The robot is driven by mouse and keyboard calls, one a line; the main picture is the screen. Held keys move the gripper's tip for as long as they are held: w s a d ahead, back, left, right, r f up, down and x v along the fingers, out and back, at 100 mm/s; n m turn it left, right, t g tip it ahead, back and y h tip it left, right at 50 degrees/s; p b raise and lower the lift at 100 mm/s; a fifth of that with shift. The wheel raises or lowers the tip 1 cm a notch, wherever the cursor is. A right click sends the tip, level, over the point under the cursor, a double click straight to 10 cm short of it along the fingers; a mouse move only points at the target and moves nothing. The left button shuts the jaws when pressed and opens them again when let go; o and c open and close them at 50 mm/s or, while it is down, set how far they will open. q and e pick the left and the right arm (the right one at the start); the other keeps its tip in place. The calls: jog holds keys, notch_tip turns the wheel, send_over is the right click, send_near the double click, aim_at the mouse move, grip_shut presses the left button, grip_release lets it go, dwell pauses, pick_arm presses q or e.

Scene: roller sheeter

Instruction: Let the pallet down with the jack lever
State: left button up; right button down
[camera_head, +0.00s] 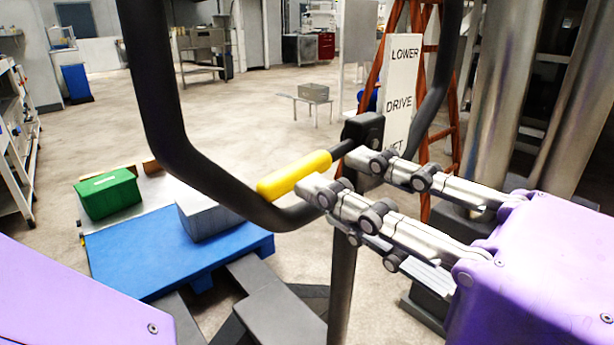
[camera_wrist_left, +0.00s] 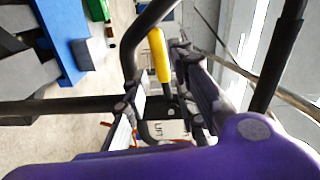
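The jack lever (camera_head: 295,175) has a yellow grip on a dark stem, set at the black handle of the jack. It also shows in the left wrist view (camera_wrist_left: 158,55). My left gripper (camera_head: 350,178) is open, its two fingers apart and pointing at the lever. In the left wrist view the left gripper (camera_wrist_left: 162,98) has the lever between or just beyond its fingers; contact cannot be told. A plate beside the lever reads LOWER, DRIVE and a partly hidden third word. The blue pallet (camera_head: 130,255) is at lower left; its gap to the floor is unclear. My right gripper is not in view.
A green crate (camera_head: 108,194) and a grey box (camera_head: 205,215) are on or beside the pallet. The black handle loop (camera_head: 165,130) curves around the lever. An orange ladder (camera_head: 432,130) and metal columns (camera_head: 500,100) stand behind. Open floor lies beyond.

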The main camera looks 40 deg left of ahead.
aim_at(301, 174)
pick_arm(q)
jog(key=a, duration=0.7)
jog(key=shift+w, duration=0.25)
grip_shut()
